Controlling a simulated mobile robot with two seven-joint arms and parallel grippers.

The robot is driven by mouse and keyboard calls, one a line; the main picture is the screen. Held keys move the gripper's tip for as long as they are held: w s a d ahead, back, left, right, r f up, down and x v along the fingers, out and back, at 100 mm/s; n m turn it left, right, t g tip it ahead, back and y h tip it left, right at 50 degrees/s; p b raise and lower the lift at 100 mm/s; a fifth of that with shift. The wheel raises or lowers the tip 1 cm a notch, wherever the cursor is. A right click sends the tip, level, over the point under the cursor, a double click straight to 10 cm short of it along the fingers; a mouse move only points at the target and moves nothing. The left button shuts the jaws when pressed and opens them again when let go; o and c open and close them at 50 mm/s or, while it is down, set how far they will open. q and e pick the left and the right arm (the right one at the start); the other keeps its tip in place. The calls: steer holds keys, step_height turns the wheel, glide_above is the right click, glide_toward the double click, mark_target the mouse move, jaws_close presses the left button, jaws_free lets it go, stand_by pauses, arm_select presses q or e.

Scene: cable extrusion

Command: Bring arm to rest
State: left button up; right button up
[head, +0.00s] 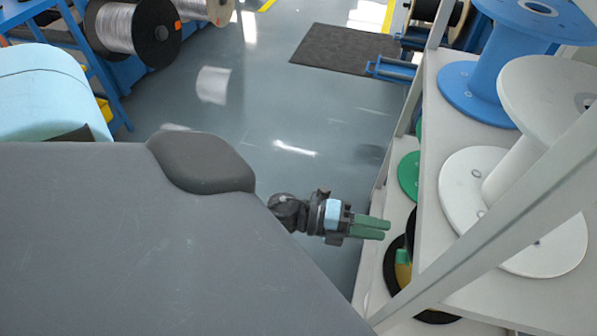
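My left gripper (386,229) is near the centre of the head view, pointing right, with two green fingers lying close side by side. It looks shut, and nothing shows between the fingers. It is beside the left side of a white shelf rack (437,190), over or near its lower level; I cannot tell whether they touch. Most of the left arm is hidden behind my grey body, with only the dark wrist and a light blue band showing. My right gripper is not in view.
The rack holds a blue reel (487,85) and a white reel (470,200), with green and black reels lower down. A slanted rack post (500,215) crosses the lower right. Wire spools (118,27) stand upper left. The grey floor (250,100) is open up to a dark mat (340,48).

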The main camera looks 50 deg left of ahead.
arm_select(q)
steer(key=shift+v, duration=1.25)
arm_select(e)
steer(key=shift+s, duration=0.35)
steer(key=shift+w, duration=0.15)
